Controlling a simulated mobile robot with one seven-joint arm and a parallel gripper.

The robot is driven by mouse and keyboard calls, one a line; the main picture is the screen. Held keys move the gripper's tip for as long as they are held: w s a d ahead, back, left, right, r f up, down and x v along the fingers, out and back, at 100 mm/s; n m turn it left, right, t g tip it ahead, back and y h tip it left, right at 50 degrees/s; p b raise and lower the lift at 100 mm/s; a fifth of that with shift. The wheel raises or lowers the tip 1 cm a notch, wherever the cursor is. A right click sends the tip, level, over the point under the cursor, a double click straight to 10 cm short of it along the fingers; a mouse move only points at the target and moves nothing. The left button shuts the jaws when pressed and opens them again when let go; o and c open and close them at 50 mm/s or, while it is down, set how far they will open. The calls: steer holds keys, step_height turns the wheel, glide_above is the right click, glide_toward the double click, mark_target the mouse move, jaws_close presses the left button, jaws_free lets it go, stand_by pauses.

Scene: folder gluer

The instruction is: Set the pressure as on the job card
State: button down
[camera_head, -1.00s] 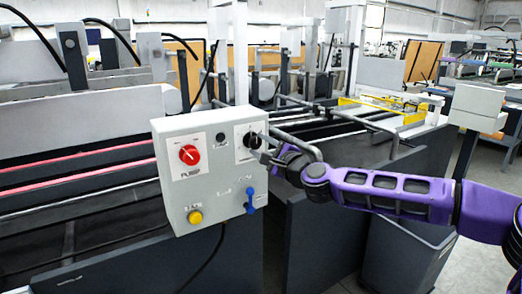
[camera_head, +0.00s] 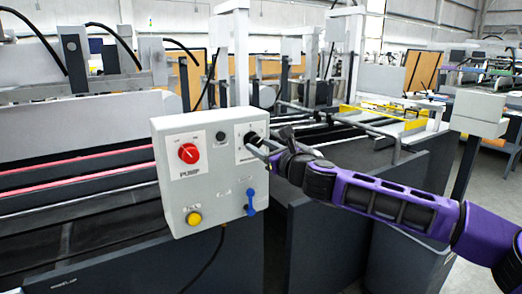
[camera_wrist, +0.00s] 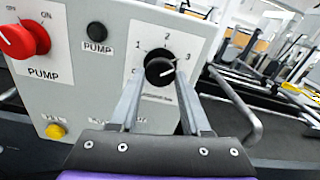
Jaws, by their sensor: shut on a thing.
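A black rotary knob (camera_wrist: 158,67) with a dial marked 1, 2 and 3 sits on the grey control box. It also shows in the head view (camera_head: 251,138), partly hidden by my gripper. Its white pointer line appears to point right, towards the 3. My gripper (camera_wrist: 162,73) is shut on this knob, one finger on each side. I see no readable job card in these views.
The control box (camera_head: 163,218) also carries a red pump knob (camera_head: 188,153), a small black button (camera_head: 220,136), a yellow button (camera_head: 194,218) and a blue lever (camera_head: 250,203). A bent grey rail (camera_wrist: 240,108) runs right of my gripper.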

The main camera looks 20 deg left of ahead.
steer(key=shift+m, duration=0.7)
steer(key=shift+c, duration=1.9)
jaws_free()
steer(key=v, duration=1.7)
steer(key=shift+s, duration=0.25)
